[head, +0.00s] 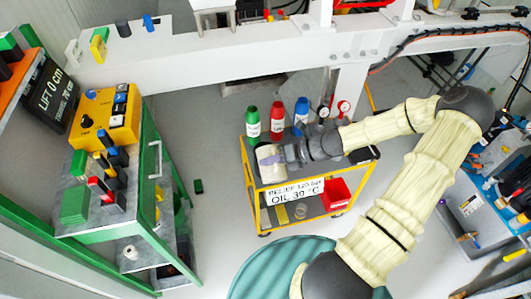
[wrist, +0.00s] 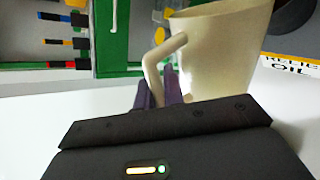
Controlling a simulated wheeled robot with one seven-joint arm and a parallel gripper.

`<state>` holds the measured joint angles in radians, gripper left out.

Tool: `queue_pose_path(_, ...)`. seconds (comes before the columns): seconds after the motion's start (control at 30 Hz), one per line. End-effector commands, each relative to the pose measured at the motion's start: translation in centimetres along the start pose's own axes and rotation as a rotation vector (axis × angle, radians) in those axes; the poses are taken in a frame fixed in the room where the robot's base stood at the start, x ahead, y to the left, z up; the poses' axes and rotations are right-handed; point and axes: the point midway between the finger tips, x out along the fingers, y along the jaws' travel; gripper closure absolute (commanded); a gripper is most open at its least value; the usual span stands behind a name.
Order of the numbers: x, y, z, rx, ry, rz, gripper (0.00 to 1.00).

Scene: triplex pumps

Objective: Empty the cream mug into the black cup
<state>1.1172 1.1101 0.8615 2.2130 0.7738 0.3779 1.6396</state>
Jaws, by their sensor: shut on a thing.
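The cream mug (head: 269,161) is at the end of my arm, over the left end of the yellow cart in the head view. In the wrist view the mug (wrist: 222,50) fills the upper right, with its handle toward my fingers. A strip of orange-brown shows inside its rim. My gripper (wrist: 161,90) is shut on the mug's handle; my gripper also shows in the head view (head: 282,155). I cannot pick out the black cup with certainty. A dark rounded shape (wrist: 294,14) behind the mug may be part of it.
The yellow cart (head: 262,203) bears green (head: 252,120), red (head: 277,120) and blue bottles (head: 301,110) at its back. A green-framed bench (head: 150,190) stands left, with grey floor (head: 215,205) between.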

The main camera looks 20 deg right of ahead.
Motion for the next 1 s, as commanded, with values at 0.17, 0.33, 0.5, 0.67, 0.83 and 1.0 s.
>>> queue_pose_path(0.17,0.6,-0.8,-1.4,-0.071,-0.052,0.003,1.00)
queue_pose_path(0.33,0.9,-1.3,-2.3,-0.140,-0.099,0.004,1.00)
queue_pose_path(0.5,1.2,-1.8,-3.1,-0.205,-0.143,0.004,1.00)
queue_pose_path(0.67,1.6,-2.4,-3.9,-0.269,-0.186,0.004,1.00)
queue_pose_path(0.83,2.0,-2.9,-4.9,-0.335,-0.231,0.006,1.00)
queue_pose_path(1.0,2.4,-3.4,-5.9,-0.399,-0.275,0.004,1.00)
